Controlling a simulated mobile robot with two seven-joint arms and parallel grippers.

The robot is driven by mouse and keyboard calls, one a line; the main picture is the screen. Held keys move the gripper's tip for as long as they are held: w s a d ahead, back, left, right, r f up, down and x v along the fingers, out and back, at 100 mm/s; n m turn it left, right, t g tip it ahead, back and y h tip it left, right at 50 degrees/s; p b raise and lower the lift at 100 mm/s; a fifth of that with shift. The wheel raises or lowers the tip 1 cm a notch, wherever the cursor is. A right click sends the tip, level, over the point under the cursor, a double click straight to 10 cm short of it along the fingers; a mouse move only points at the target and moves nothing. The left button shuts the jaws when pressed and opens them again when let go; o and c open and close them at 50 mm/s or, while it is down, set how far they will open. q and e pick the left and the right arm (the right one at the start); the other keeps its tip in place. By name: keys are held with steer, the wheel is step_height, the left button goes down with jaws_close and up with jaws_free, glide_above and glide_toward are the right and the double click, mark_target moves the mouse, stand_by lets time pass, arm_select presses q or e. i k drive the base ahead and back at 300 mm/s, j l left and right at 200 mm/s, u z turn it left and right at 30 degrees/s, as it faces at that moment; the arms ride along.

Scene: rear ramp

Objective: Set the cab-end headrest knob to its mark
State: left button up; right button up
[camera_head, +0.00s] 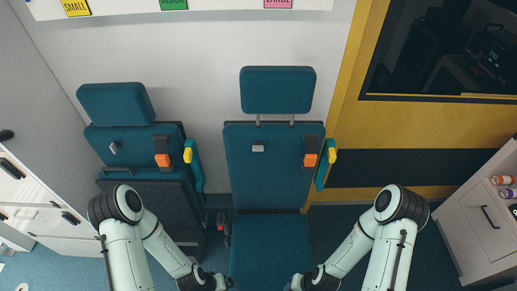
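Two teal seats stand against the wall. The right seat's headrest (278,90) is raised on two grey posts above its backrest (265,180). The left seat's headrest (116,104) sits tilted, close to its backrest (135,143). A small grey fitting (258,147) is on the right backrest and a similar one (114,148) on the left. I cannot tell which part is the headrest knob or which seat is the cab-end one, and I make out no mark. Both my arms reach in from the bottom; their wrists run to the bottom edge, and no gripper fingers show.
Orange pieces (310,160) and (162,160) sit on the backrests, with yellow-tipped armrests (325,163) and (192,163) beside them. A yellow panel with a dark window (445,50) is at right. A drawer cabinet (480,225) stands lower right, white drawers (40,215) at left.

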mark_target(257, 146)
steer(key=k+l+u, duration=0.15)
steer(key=k+l, duration=0.15)
steer(key=k, duration=0.15)
steer(key=k+l+u, duration=0.2)
steer(key=k, duration=0.3)
steer(key=k+l+u, duration=0.15)
steer(key=k, duration=0.35)
steer(key=i+j+u, duration=0.3)
steer(key=i, duration=0.2)
steer(key=i+j+u, duration=0.1)
steer(key=i+u, duration=0.15)
steer(key=i, duration=0.25)
